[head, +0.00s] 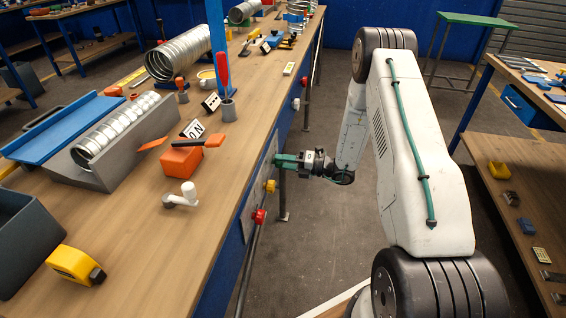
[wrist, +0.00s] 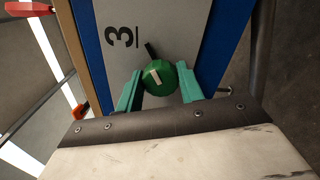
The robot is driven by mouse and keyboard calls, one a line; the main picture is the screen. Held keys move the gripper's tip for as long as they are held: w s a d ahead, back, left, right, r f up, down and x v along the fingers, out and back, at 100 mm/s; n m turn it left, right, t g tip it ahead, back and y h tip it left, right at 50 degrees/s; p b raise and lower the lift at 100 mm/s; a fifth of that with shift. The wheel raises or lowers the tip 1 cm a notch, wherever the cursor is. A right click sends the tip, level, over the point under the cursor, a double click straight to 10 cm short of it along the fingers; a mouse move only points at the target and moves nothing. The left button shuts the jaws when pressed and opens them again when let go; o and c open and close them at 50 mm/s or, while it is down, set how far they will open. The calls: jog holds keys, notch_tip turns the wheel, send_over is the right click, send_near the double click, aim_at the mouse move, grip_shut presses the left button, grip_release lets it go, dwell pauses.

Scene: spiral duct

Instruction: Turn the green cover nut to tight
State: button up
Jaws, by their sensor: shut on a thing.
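The green cover nut (wrist: 172,78) is a round green knob with a white mark on its face, seen in the wrist view. It sits on a grey panel (wrist: 180,25) beside a black printed 3, with a short dark piece sticking out at its upper left. My gripper (wrist: 162,80) has its two teal fingers on either side of the nut and is shut on it. In the head view my gripper (head: 280,161) reaches left to the bench's front side, and the nut is hidden there.
A yellow knob (head: 270,186) and a red knob (head: 259,216) with a pipe sit nearby on the bench front. The wooden bench top (head: 130,225) carries an orange box (head: 182,160) and a white crank (head: 183,197). The floor between the benches is clear around my arm.

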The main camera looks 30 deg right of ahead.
jog(key=shift+w+d+m, duration=0.1)
jog(key=shift+d+m, duration=0.05)
jog(key=shift+m, duration=1.75)
jog(key=o, duration=1)
jog(key=v, duration=0.7)
jog(key=shift+s+d, duration=0.25)
